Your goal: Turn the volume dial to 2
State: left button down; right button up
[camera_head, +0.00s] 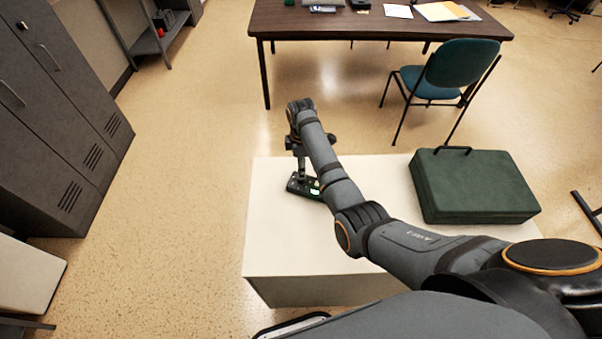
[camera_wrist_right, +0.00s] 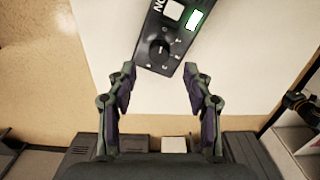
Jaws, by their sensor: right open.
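A small dark device (camera_head: 306,187) with a lit green screen lies on the white table (camera_head: 270,235), near its far left part. In the right wrist view the device (camera_wrist_right: 150,32) shows a round black volume dial (camera_wrist_right: 160,52) with small marks around it, and a bright screen (camera_wrist_right: 195,19). My right gripper (camera_head: 301,175) is above the device in the head view. In the right wrist view my right gripper (camera_wrist_right: 158,80) is open and empty, with its fingers on either side of the dial's line. The dial's number marks are too small to read. My left gripper is out of view.
A dark green case (camera_head: 472,187) lies on the right of the white table. A brown desk (camera_head: 380,22) and a teal chair (camera_head: 450,75) stand beyond. Grey lockers (camera_head: 60,110) stand at the left. The table's front left is clear.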

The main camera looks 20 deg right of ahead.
notch_tip(320, 180, down, 5)
jog(key=shift+w+r, duration=0.1)
jog(key=shift+r, duration=0.05)
jog(key=shift+f, duration=0.35)
jog(key=shift+c, duration=0.5)
jog(key=c, duration=0.7)
grip_shut()
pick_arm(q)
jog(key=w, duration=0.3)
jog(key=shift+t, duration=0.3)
